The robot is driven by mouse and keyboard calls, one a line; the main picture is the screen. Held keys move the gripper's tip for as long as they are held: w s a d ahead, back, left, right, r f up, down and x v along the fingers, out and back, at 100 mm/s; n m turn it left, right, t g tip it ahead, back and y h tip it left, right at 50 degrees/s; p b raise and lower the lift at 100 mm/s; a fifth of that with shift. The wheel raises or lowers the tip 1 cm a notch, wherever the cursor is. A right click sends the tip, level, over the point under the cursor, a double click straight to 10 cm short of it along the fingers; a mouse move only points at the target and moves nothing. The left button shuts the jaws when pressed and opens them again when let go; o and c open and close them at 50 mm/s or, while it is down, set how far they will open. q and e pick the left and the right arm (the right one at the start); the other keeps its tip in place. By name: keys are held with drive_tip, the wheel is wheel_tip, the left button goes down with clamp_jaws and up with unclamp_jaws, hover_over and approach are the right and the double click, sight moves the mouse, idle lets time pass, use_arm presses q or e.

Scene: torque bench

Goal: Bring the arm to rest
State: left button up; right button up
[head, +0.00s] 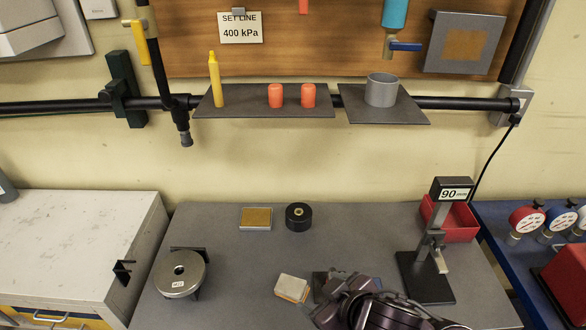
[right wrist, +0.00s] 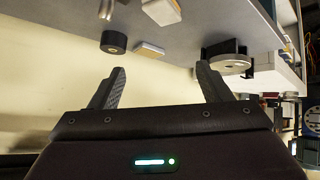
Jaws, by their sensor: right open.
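My right gripper (head: 338,292) is at the lower right of centre in the head view, over the front part of the grey bench (head: 225,265). In the right wrist view its two fingers (right wrist: 160,78) stand wide apart with nothing between them. The fingertips are partly hidden in the head view by my own wrist. A white and orange block (head: 292,288) lies on the bench just left of the gripper, apart from it as far as I can see. My left gripper is not in view.
A stand with a "90" display (head: 451,192) and a red bin (head: 462,222) are right of the gripper. A round metal gauge (head: 181,272), a tan-topped block (head: 255,218) and a black roll (head: 298,217) sit on the bench. Its middle is clear.

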drive_tip(key=s+d+f+m+g+h, duration=0.2)
drive_tip(key=s+d+f+m, duration=0.15)
drive_tip(key=d, duration=0.35)
drive_tip(key=s+d+f+m+g+h, duration=0.2)
drive_tip(key=s+d+f+m+g, duration=0.1)
drive_tip(key=s+d, duration=0.3)
wheel_tip(320, 180, down, 32)
drive_tip(key=g+b, duration=0.1)
drive_tip(key=b, duration=0.4)
drive_tip(key=s+d+f+g+b, duration=0.1)
drive_tip(key=s+d+f+b, duration=0.2)
drive_tip(key=s+f, duration=1.7)
wheel_tip(320, 180, down, 4)
drive_tip(key=shift+d+h, duration=0.3)
drive_tip(key=shift+d, duration=0.3)
